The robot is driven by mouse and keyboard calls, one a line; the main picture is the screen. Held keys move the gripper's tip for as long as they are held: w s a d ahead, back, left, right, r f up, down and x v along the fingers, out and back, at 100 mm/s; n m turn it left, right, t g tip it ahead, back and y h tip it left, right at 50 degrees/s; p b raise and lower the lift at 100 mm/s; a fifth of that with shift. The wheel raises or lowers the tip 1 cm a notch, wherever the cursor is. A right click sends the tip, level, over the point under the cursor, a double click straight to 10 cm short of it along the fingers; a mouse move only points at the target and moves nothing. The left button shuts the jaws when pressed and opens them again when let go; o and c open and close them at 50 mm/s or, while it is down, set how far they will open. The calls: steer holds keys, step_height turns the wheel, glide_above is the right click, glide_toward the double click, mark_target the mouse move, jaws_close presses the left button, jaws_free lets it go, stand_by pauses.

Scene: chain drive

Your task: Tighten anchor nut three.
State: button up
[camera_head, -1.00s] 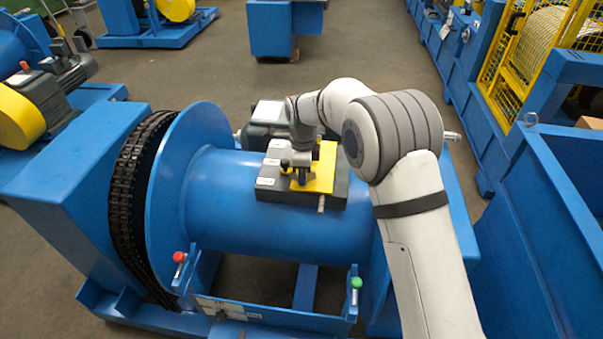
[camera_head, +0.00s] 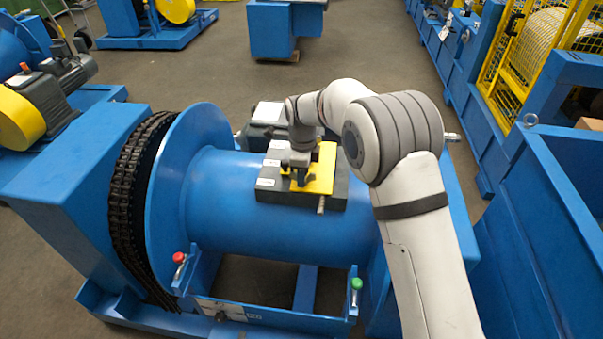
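My gripper (camera_head: 300,178) points down over a yellow plate (camera_head: 322,172) on a dark grey block (camera_head: 267,192). The block sits on top of the blue drum (camera_head: 250,225). The fingers are small and dark, and I cannot tell whether they are apart or closed on something. No anchor nut can be made out; any nut under the gripper is hidden or too small to see. A short metal pin (camera_head: 321,205) sticks out at the block's front edge. White labels mark the block's left side.
A black chain (camera_head: 128,200) wraps the drum's left end beside a blue flange (camera_head: 190,165). A red knob (camera_head: 179,257) and a green knob (camera_head: 356,283) stand on the front frame. A blue bin-like structure (camera_head: 560,200) stands at right.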

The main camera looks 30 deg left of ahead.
steer(key=shift+r, duration=3.85)
steer(key=s+d+r+n, duration=0.15)
steer(key=d+r, duration=0.25)
steer(key=d, duration=0.5)
steer(key=s+d+r+n+t, duration=0.1)
steer(key=d+r+n, duration=0.2)
steer(key=d, duration=0.5)
steer(key=s+d+r+n, duration=0.15)
steer(key=d+r, duration=0.25)
steer(key=d, duration=0.5)
steer(key=s+d+f+n+t, duration=0.1)
steer(key=s+d+n, duration=0.7)
steer(key=s+d, duration=1)
steer(key=shift+f+n+t, duration=0.3)
steer(key=shift+f, duration=0.6)
steer(key=shift+s+d, duration=0.1)
